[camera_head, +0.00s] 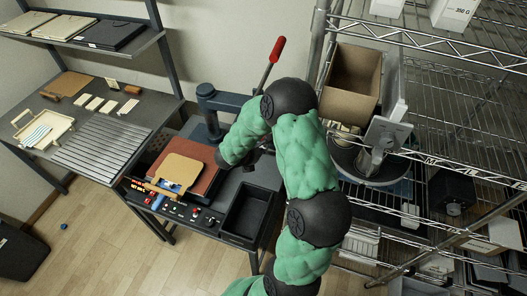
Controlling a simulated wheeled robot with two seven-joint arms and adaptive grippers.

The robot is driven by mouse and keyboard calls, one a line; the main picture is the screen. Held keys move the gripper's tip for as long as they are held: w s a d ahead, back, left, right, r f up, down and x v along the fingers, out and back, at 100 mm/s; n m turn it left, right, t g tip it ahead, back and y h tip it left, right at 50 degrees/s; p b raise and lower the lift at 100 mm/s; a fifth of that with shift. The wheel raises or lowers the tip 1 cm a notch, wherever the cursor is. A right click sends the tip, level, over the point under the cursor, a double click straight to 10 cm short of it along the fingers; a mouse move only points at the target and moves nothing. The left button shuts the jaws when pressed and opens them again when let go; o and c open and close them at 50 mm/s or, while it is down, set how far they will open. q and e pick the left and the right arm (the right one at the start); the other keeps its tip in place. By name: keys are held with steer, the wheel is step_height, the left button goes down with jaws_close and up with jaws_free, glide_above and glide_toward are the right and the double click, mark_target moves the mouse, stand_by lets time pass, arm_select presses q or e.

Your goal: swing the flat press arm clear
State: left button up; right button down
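The flat press stands on a dark stand at the middle left. Its dark blue-grey press arm (228,102) reaches right from a post, and its right part is hidden behind my green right arm. A lever with a red grip (278,49) rises above my arm's black joint. A reddish-brown pad (207,183) lies on the stand, with a tan piece (181,168) and a small blue item on it. My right gripper (263,148) is mostly hidden behind my own arm, near the press; only dark bits show, so its opening cannot be told. My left gripper is not in view.
A black tray (249,213) and a control panel (182,210) with knobs are at the stand's front. A wire shelf with a cardboard box (352,85) and a round-based machine (378,160) is close on the right. A dark workbench (140,118) is at left.

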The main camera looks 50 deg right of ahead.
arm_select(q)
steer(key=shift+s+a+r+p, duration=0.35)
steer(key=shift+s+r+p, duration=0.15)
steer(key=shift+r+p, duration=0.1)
arm_select(e)
steer(key=s+v, duration=0.1)
steer(key=v, duration=1)
steer(key=shift+s+a+f, duration=0.35)
steer(key=shift+s+a, duration=0.05)
steer(key=shift+a, duration=0.05)
steer(key=shift+s, duration=0.1)
